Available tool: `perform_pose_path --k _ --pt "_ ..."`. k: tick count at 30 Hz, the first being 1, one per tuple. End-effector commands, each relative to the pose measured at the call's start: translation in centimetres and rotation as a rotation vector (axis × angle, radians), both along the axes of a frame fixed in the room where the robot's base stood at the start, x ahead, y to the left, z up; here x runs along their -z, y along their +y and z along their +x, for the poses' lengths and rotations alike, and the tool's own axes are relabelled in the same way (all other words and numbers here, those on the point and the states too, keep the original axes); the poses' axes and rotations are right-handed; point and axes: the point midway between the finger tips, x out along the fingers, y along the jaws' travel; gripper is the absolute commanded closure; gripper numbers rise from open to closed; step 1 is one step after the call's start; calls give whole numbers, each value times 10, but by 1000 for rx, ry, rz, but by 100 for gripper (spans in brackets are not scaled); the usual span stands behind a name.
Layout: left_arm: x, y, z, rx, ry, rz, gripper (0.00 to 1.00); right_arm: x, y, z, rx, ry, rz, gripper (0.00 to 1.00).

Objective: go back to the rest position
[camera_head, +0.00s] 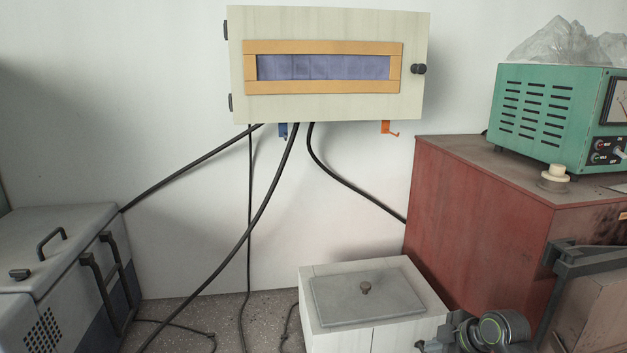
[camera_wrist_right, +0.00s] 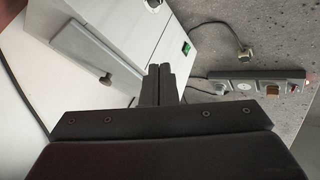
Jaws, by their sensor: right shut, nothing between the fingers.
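My right gripper (camera_head: 424,346) shows at the lower right of the head view, at the front right corner of a white box (camera_head: 350,339) with a grey lid (camera_head: 368,298). In the right wrist view the fingers (camera_wrist_right: 160,72) are pressed together and empty. The same white box (camera_wrist_right: 158,40) lies beyond the fingertips there. The distance between the fingertips and the box is hard to tell. My left gripper is in neither view.
A red cabinet (camera_head: 470,215) carrying a green instrument (camera_head: 545,115) stands at the right. A wall box (camera_head: 330,20) has black cables (camera_head: 270,200) hanging below. A grey case (camera_head: 60,250) stands at the left. The wrist view shows a power strip (camera_wrist_right: 240,86) and a plug (camera_wrist_right: 244,54).

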Motion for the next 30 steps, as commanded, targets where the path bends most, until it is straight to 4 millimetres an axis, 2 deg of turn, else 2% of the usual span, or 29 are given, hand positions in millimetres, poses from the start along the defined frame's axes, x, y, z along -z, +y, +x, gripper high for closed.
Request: perform_pose_path --k 1,6,12,15,18,24,30 --pt "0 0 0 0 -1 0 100 22 1 -25 54 43 9 100" --pt "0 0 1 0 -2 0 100 70 -1 -102 271 160 32 100" --pt "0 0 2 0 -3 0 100 100 -7 -197 565 264 66 100" --pt "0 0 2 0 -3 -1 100 105 -12 -243 724 299 82 100" --pt "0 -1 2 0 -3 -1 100 104 -17 -281 860 321 97 100" --pt "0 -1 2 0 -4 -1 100 95 -26 -334 1071 340 117 100" --pt "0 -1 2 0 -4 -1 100 83 -33 -376 1242 344 130 100"
